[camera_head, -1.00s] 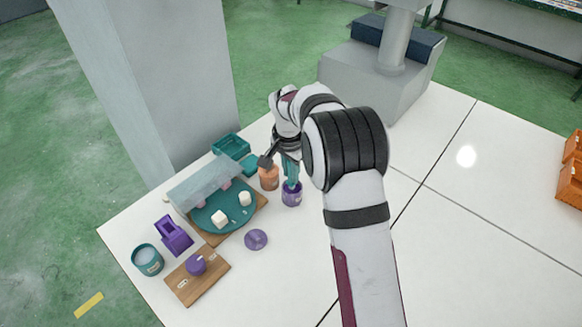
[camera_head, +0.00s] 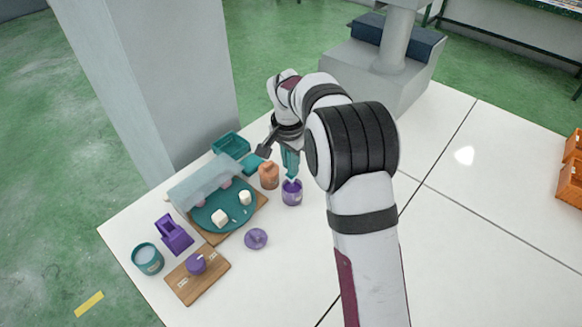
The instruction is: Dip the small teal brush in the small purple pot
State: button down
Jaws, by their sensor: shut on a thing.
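The small purple pot (camera_head: 292,196) stands upright and open on the white table, to the right of the teal plate. My gripper (camera_head: 289,152) is above it, pointing down and shut on the small teal brush (camera_head: 290,162). The brush hangs down, with its lower end at the pot's mouth. I cannot tell whether the tip is just inside the rim or just above it. My wrist hides the upper part of the brush.
An orange pot (camera_head: 269,177) stands close left of the purple pot. A teal plate (camera_head: 236,221) with white cubes, a purple disc (camera_head: 256,239), a purple holder (camera_head: 173,235), a teal jar (camera_head: 148,260) and a wooden board (camera_head: 185,290) lie left. Table right of my arm is clear.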

dwell(0.5)
jog(key=shift+r, duration=2.3)
